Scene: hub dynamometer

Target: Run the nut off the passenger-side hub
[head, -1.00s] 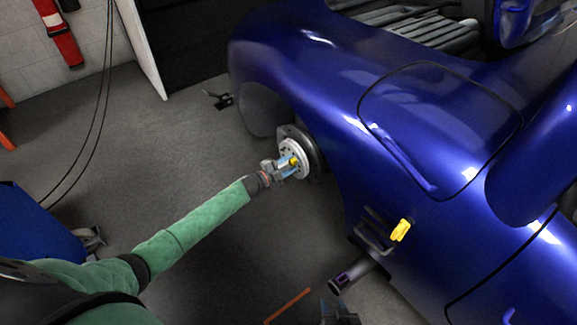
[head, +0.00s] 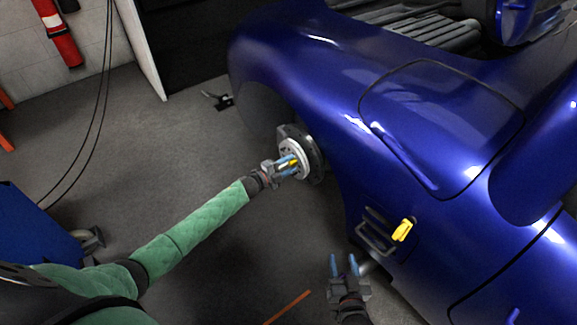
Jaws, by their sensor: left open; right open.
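The hub (head: 296,150), a pale round disc with a dark rim, sits in the front wheel opening of the blue car. A small yellow nut (head: 293,162) shows at its centre. My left gripper (head: 288,163) is open, its blue fingertips on either side of the nut. I cannot tell whether they touch it. The gripper hides part of the nut and hub. My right gripper (head: 345,260) is open and empty, fingers pointing up the picture, below the hub and near the car's side pipe.
The blue car body (head: 440,130) fills the right side. A yellow object (head: 402,230) sits on its flank beside a dark metal bracket (head: 374,232). A blue cabinet (head: 35,225) stands at left. An orange strip (head: 288,307) lies on the floor. The grey floor at left is mostly clear.

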